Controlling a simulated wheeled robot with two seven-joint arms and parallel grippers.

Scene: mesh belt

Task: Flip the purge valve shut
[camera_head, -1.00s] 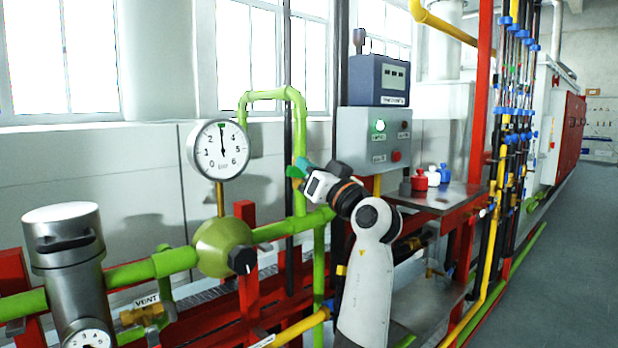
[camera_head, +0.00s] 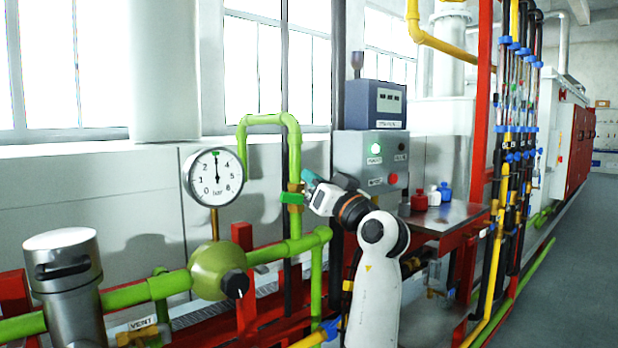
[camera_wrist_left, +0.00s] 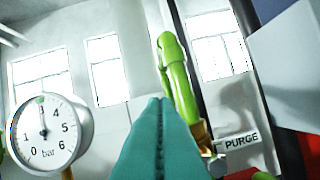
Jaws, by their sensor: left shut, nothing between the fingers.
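The purge valve (camera_head: 295,187) is a brass body on a vertical green pipe, with a green lever (camera_head: 291,198) that appears to lie crosswise over the pipe. In the left wrist view the brass body (camera_wrist_left: 202,137) shows beside a "PURGE" label (camera_wrist_left: 240,141), partly covered by my fingers; I cannot make out the lever there. My left gripper (camera_head: 308,179) has teal fingers pressed together and empty, just right of the valve and slightly above the lever. Whether they touch the valve is unclear. In the left wrist view the shut fingers (camera_wrist_left: 156,103) point up the picture. My right gripper is out of view.
A pressure gauge (camera_head: 213,177) and a round green regulator (camera_head: 218,270) stand to the left. A grey control box (camera_head: 371,158) with a lit green lamp is behind my arm. A vent valve (camera_head: 140,336) sits low left. Open floor (camera_head: 565,280) lies right.

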